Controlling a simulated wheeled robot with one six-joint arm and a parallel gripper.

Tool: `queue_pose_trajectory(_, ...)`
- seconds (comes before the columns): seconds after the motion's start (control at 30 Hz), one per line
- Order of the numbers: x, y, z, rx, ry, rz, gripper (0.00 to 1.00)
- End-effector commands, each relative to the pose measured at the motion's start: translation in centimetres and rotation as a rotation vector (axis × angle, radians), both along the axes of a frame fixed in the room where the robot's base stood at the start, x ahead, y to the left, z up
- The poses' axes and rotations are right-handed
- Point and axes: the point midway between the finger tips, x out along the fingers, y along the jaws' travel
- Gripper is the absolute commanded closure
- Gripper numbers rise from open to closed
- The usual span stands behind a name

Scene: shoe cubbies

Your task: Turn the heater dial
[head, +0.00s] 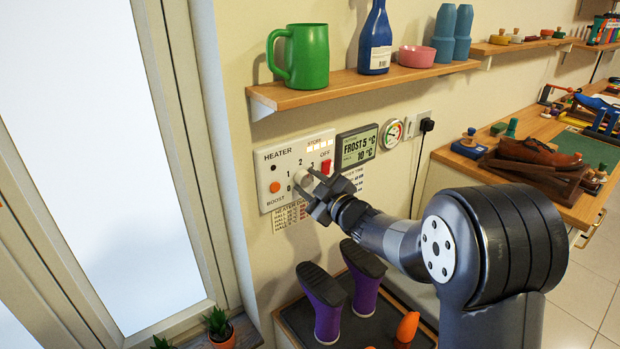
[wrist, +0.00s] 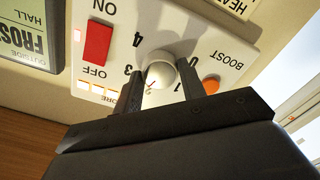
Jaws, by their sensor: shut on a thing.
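The heater panel (head: 264,189) is a white plate on the wall, with a numbered dial, an orange boost button (head: 275,187) and a red on/off switch (head: 326,166). The pale round heater dial (head: 303,178) sits at the panel's lower middle, partly hidden by my gripper (head: 312,190). In the wrist view the dial (wrist: 161,70) stands between the two dark fingers of my gripper (wrist: 158,92). The fingers are shut on it. The dial's pointer mark is too small to read.
A shelf (head: 350,86) above the panel holds a green mug (head: 307,56), a blue bottle (head: 375,40) and cups. A display (head: 357,147) and a round gauge (head: 392,133) are right of the panel. A workbench (head: 455,160) is at right.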

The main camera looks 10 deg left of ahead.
Motion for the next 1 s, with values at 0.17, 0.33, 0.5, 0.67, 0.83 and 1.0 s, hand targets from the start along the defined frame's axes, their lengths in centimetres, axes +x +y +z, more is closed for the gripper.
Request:
queue_pose_trajectory(0.17, -0.01, -0.02, 0.17, 0.111, 0.128, 0.0, 0.84)
queue_pose_trajectory(0.33, 0.0, -0.01, 0.1, 0.214, 0.246, 0.0, 0.84)
queue_pose_trajectory(0.5, -0.01, -0.01, 0.13, 0.306, 0.346, -0.001, 0.84)
queue_pose_trajectory(0.67, 0.0, -0.01, 0.04, 0.373, 0.423, -0.001, 0.84)
queue_pose_trajectory(0.83, -0.01, -0.01, -0.03, 0.422, 0.478, -0.001, 0.84)
queue_pose_trajectory(1.0, -0.01, 0.0, -0.06, 0.45, 0.508, 0.0, 0.84)
